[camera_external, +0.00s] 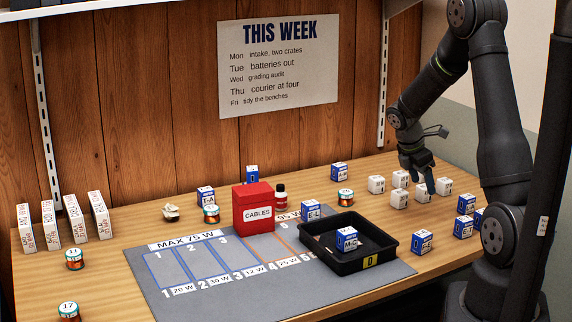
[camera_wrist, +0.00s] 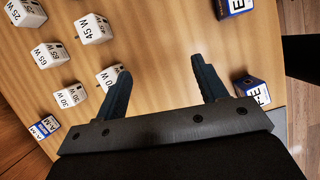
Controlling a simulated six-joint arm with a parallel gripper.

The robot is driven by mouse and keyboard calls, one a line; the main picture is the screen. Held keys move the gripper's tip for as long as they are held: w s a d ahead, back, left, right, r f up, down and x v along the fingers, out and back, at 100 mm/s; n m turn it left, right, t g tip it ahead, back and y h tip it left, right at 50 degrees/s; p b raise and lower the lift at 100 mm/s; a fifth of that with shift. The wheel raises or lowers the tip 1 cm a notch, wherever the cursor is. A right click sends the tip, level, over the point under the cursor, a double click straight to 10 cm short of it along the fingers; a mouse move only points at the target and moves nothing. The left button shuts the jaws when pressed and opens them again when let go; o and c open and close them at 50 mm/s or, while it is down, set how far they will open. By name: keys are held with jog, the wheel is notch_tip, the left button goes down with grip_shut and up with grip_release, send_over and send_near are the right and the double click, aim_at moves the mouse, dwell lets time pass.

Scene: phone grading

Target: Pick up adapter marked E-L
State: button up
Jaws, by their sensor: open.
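The adapter marked E-L (camera_external: 312,211) is a small blue and white block in the external view. It stands on the grey mat between the red CABLES box and the black tray, close to the tray's back left edge. My gripper (camera_external: 422,180) is above the right part of the bench, among white blocks and well to the right of that adapter. In the wrist view my gripper (camera_wrist: 158,75) is open, with bare wood between its fingers. A blue block (camera_wrist: 252,90) by the right finger has a partly hidden label that I cannot read fully.
White watt-marked blocks (camera_wrist: 94,29) lie near my gripper. The black tray (camera_external: 320,262) holds a block marked M-C (camera_external: 347,239). Several blue blocks (camera_external: 422,242) stand right of the tray.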

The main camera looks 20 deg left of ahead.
jog(key=s+a+r+m+g+y, duration=0.1)
jog(key=a+r+m, duration=0.1)
jog(key=a+m, duration=0.45)
jog(key=s+a+r+m+y, duration=0.1)
jog(key=a+r+m, duration=0.2)
jog(key=a, duration=0.7)
notch_tip(320, 180, up, 4)
jog(key=m+g+y, duration=0.1)
jog(key=m+g, duration=0.1)
jog(key=m, duration=0.5)
send_over(311, 202)
notch_tip(311, 202, down, 17)
jog(key=shift+s+f, duration=0.1)
jog(key=c, duration=1.1)
